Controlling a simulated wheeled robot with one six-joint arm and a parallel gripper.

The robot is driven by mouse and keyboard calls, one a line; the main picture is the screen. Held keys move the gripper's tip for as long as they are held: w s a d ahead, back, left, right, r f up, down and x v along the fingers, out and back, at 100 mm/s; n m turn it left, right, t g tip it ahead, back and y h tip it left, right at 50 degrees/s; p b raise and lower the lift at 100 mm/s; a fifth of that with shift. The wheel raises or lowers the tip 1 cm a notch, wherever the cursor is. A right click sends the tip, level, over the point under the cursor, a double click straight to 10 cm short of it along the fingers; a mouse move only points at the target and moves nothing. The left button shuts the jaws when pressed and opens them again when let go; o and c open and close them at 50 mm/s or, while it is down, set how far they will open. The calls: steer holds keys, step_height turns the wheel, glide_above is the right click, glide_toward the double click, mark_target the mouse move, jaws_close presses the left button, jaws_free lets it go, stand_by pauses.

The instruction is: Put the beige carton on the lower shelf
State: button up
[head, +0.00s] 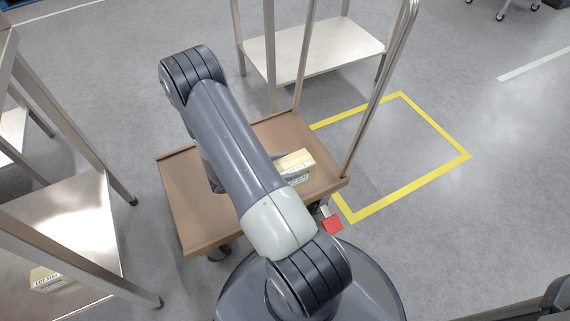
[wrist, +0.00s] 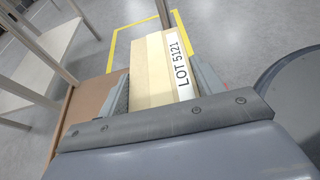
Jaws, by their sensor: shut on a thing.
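The beige carton (head: 297,162) shows just right of my arm in the head view, partly hidden by it, over the brown cart. In the wrist view the carton (wrist: 153,72) has a white label reading LOT 5121. My gripper (wrist: 160,82) is shut on it, one finger against each side. I cannot tell whether the carton touches the cart deck. A low metal shelf (head: 75,215) is at the left, and another low shelf (head: 315,48) is at the back.
The brown cart (head: 185,205) with a tall metal handle stands under my arm. Another labelled carton (head: 48,279) sits on the left shelf. Metal posts (head: 65,115) rise around that shelf. A yellow floor outline (head: 410,187) to the right encloses bare floor.

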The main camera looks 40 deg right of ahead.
steer(key=shift+c, duration=1.1)
steer(key=w+a+r+n+t+y, duration=0.1)
steer(key=w+a+r+n+t, duration=0.35)
steer(key=w, duration=0.25)
steer(key=w+a+r+n+t, duration=0.3)
steer(key=w+r+n+t, duration=0.15)
steer(key=w+t, duration=0.2)
steer(key=w+a+r+n+t+y, duration=0.2)
steer(key=a+r+n+t+y, duration=0.15)
steer(key=a+r, duration=0.3)
steer(key=w+a+r+n+t+y, duration=0.2)
steer(key=a+r+n+y, duration=0.3)
steer(key=a, duration=0.3)
step_height(320, 180, up, 28)
steer(key=p, duration=2.8)
steer(key=shift+w+d+f+p, duration=0.15)
steer(key=shift+p, duration=0.15)
